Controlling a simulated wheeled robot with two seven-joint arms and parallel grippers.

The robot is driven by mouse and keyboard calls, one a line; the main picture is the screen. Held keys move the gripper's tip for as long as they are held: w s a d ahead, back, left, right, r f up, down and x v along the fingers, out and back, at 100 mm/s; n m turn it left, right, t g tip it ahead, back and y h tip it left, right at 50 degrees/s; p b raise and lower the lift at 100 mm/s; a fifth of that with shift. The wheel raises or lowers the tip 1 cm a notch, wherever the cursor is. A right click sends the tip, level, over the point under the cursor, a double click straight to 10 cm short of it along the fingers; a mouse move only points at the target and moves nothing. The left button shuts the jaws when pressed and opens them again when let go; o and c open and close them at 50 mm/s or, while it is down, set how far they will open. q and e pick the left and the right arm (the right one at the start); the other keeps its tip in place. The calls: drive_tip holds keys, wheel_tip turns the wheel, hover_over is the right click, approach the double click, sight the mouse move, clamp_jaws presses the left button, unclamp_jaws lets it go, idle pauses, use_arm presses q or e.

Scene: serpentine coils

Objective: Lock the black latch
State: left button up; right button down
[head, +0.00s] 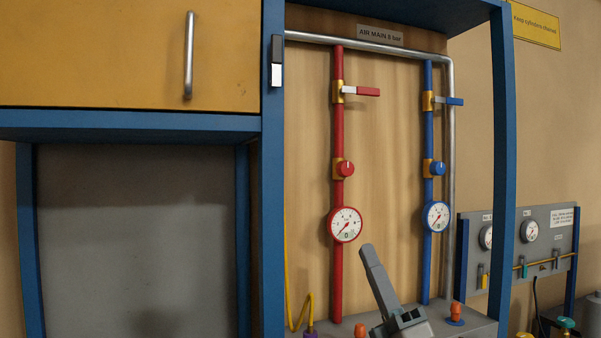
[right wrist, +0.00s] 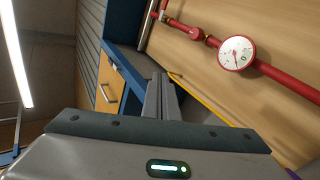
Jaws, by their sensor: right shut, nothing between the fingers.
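The black latch (head: 277,49) is a small upright piece on the blue post beside the yellow door's right edge. A pale silver part (head: 276,74) shows directly below it. The yellow door (head: 120,52) looks closed, with a metal bar handle (head: 189,55). My right gripper (head: 368,252) is shut and empty, pointing up in front of the wooden panel, lower and to the right of the latch, well apart from it. Its fingers show in the right wrist view (right wrist: 160,85), where the latch is too small to make out surely. My left gripper is out of view.
Red pipe (head: 338,190) and blue pipe (head: 427,200) with valves and gauges run up the wooden panel behind my gripper. The blue frame post (head: 273,200) stands left of them. A grey gauge board (head: 550,225) is at the right. The space before the post is clear.

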drive_tip(key=s+a+r+n+g+y, duration=0.3)
drive_tip(key=a+r+n+g+y, duration=0.2)
drive_tip(key=r+n+g+y, duration=0.5)
drive_tip(key=s+a+r+n+g+y, duration=0.25)
drive_tip(key=a+r+n+g, duration=0.4)
drive_tip(key=n, duration=0.85)
drive_tip(key=n+t+h, duration=0.6)
drive_tip(key=n+h, duration=0.3)
drive_tip(key=h, duration=0.6)
approach(275, 62)
drive_tip(key=d+r, duration=0.3)
drive_tip(key=d, duration=0.5)
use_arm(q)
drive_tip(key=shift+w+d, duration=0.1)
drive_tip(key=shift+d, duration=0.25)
use_arm(e)
drive_tip(key=shift+f, duration=0.2)
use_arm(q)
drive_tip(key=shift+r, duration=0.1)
use_arm(e)
drive_tip(key=shift+a, duration=0.1)
use_arm(q)
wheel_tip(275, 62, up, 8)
drive_tip(key=p, duration=0.8)
use_arm(e)
drive_tip(key=w+a, duration=0.7)
drive_tip(key=a, duration=0.2)
